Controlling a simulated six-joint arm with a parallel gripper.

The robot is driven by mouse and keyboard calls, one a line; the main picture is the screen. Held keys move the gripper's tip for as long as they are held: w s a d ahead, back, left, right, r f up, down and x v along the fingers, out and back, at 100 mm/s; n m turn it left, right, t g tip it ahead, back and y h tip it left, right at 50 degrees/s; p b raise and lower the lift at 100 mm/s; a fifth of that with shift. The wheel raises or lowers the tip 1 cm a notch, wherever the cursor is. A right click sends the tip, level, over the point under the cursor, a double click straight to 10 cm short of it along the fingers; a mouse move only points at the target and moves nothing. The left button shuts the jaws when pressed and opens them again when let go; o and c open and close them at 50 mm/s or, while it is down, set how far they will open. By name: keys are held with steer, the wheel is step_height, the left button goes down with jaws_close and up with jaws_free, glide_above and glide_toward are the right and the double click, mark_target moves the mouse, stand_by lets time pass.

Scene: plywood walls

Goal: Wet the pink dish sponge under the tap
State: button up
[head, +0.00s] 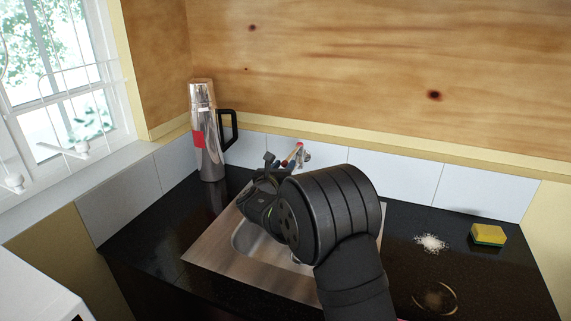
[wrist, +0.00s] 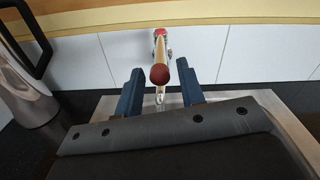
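The tap (head: 303,155) is on the back wall above the sink, partly hidden by my arm in the head view. In the wrist view the tap (wrist: 161,55) points toward me, with a dark red ball at its near end. My gripper (wrist: 160,88) is open, its two blue fingers apart, one on each side of the tap's end in the picture; nothing is held. My gripper also shows in the head view (head: 271,167), over the back of the sink. A thin pink sliver shows at the head view's bottom edge; I cannot tell whether it is the pink dish sponge.
The steel sink (head: 215,250) is partly covered by my arm. A tall metal flask (head: 207,140) with a black handle stands left of the tap. A yellow-green sponge (head: 488,234), a white powder pile (head: 430,242) and a ring mark (head: 436,298) are on the black counter at right.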

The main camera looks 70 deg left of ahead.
steer(key=shift+x, duration=1.15)
jaws_close()
steer(key=shift+w+d+r+n+g+y, duration=0.1)
steer(key=shift+w+d+n+g+y, duration=0.6)
steer(key=shift+g, duration=0.35)
steer(key=shift+w+d+n+g+y, duration=0.5)
steer(key=shift+w+n+g+y, duration=0.2)
steer(key=shift+w+n+g, duration=0.3)
steer(key=shift+s, duration=0.1)
jaws_free()
steer(key=v, duration=1.7)
steer(key=shift+d, duration=0.2)
